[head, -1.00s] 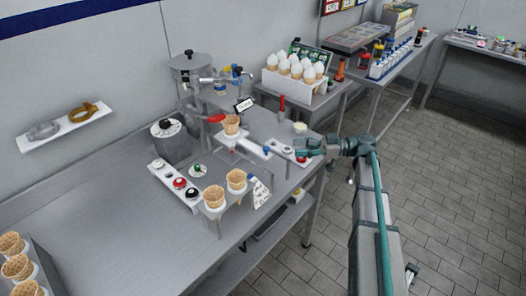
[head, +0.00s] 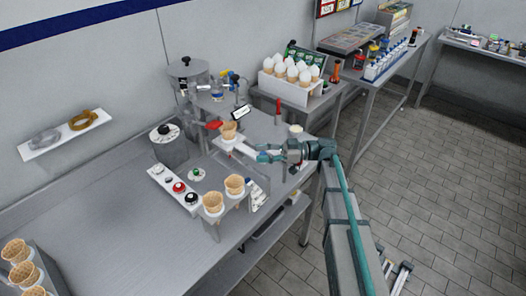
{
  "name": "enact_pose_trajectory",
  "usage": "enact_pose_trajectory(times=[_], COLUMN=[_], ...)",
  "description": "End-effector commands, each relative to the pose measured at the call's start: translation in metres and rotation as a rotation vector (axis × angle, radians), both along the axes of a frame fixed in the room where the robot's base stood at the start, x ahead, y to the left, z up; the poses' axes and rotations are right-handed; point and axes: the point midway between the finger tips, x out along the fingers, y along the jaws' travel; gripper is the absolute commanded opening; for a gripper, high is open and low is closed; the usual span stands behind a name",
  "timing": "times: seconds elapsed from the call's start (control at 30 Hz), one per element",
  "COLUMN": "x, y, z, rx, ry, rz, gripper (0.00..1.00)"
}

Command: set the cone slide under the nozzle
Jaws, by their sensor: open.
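The cone slide (head: 243,148) is a pale rail on the steel worktable. A waffle cone (head: 228,131) stands upright in its left end. The dispenser (head: 187,72) is a grey cylinder behind it with taps and a red lever (head: 213,125); the nozzle tip is too small to make out, so I cannot tell whether the cone lines up with it. My gripper (head: 261,153) is open at the right end of the slide, with its fingers pointing left. It hides the slide's blue knob, and I cannot tell whether the fingers touch it.
Two waffle cones (head: 213,202) (head: 234,185) stand in a front holder beside a panel of knobs (head: 178,187). A round canister (head: 167,144) is at left. A white box of filled cones (head: 290,90) stands behind. The left tabletop (head: 110,215) is mostly clear.

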Motion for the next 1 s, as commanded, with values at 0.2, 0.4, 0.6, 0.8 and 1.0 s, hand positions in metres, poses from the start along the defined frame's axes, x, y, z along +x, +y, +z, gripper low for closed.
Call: enact_pose_trajectory(times=[0.2,0.4,0.6,0.8,1.0], x=[-0.0001,-0.0001,-0.0002,0.0000,0.0064], y=[0.0013,0.0011,0.0010,0.0009,0.0079], z=[-0.0005,-0.0004,-0.0003,-0.0003,-0.0037], rx=[0.000,0.000,0.000,0.000,-0.001], ry=[0.000,0.001,0.001,0.001,0.000], rz=[0.000,0.000,0.000,0.000,0.001], gripper=[0.47,0.23,0.00,0.00,0.00])
